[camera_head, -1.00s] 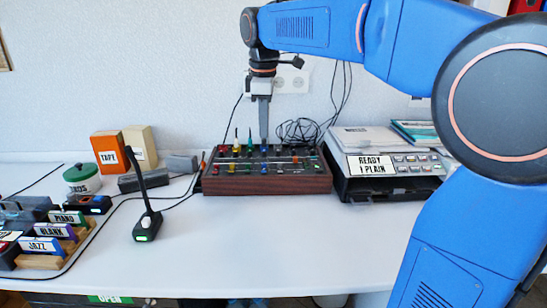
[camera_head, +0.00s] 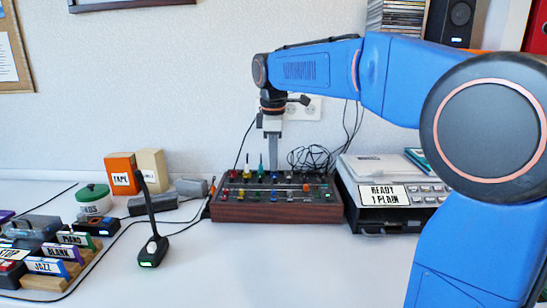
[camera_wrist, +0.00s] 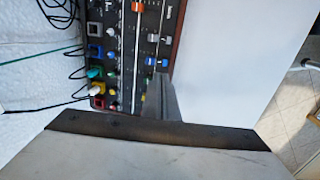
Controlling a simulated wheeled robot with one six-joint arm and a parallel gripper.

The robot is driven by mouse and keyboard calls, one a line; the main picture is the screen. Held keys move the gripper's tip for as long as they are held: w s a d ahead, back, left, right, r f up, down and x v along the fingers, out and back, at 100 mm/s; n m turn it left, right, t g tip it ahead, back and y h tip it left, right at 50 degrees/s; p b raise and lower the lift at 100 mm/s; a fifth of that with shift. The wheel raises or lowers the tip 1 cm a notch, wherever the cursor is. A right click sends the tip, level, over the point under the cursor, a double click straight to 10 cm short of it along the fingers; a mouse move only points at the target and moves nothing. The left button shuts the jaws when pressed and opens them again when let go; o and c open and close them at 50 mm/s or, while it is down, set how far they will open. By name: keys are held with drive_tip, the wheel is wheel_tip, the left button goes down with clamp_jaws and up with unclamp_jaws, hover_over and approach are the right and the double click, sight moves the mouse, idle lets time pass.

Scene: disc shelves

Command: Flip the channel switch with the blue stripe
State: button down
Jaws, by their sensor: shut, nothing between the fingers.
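The mixer (camera_head: 275,212) is a dark panel with wooden sides, covered in coloured knobs, small switches and sliders. It also shows in the wrist view (camera_wrist: 125,62). My gripper (camera_head: 273,168) points down over the middle of its far part, fingers together and empty. In the wrist view its fingers (camera_wrist: 160,92) cover part of the panel's edge. Several small light levers (camera_wrist: 152,38) sit in the wrist view. I cannot tell which switch has the blue stripe, nor whether the fingers touch the panel.
Labelled discs in a rack (camera_head: 45,262) are at far left. The table before the mixer is clear.

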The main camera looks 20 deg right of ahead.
sight(274, 197)
drive_tip(key=f, duration=0.3)
drive_tip(key=w+f, duration=0.1)
drive_tip(key=f, duration=0.6)
drive_tip(key=shift+w+d, duration=0.2)
drive_tip(key=shift+f, duration=0.1)
